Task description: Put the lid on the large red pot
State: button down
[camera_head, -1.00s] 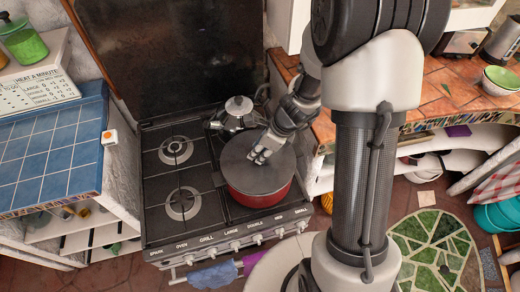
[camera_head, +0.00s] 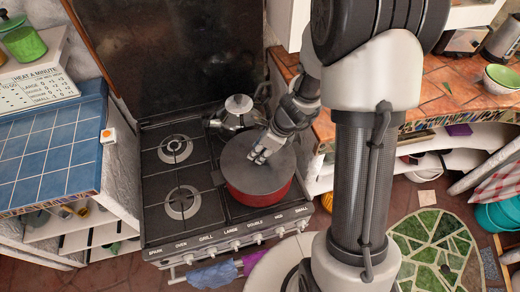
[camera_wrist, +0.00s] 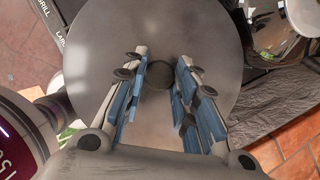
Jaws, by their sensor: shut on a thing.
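The large red pot (camera_head: 262,194) stands on the front right of the stove. A dark grey round lid (camera_head: 238,166) lies over its top and covers the opening; whether its rim sits fully down on the pot is hard to tell. My gripper (camera_head: 258,155) is above the lid, reaching in from the upper right. In the wrist view, my gripper (camera_wrist: 161,68) has its blue-padded fingers on either side of the lid's dark round knob (camera_wrist: 157,76) and is shut on it. The lid (camera_wrist: 150,25) fills the middle of that view.
A shiny kettle (camera_head: 238,112) stands on the burner behind the pot, close to my gripper. The left burners (camera_head: 182,202) of the stove are bare. A blue-tiled counter (camera_head: 50,150) is at the left, and a terracotta-tiled counter (camera_head: 445,90) at the right.

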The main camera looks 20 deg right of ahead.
jog(key=c, duration=1.2)
grip_release()
jog(key=shift+o, duration=0.4)
jog(key=o, duration=0.4)
jog(key=shift+r+p, duration=3.4)
jog(key=shift+r, duration=0.1)
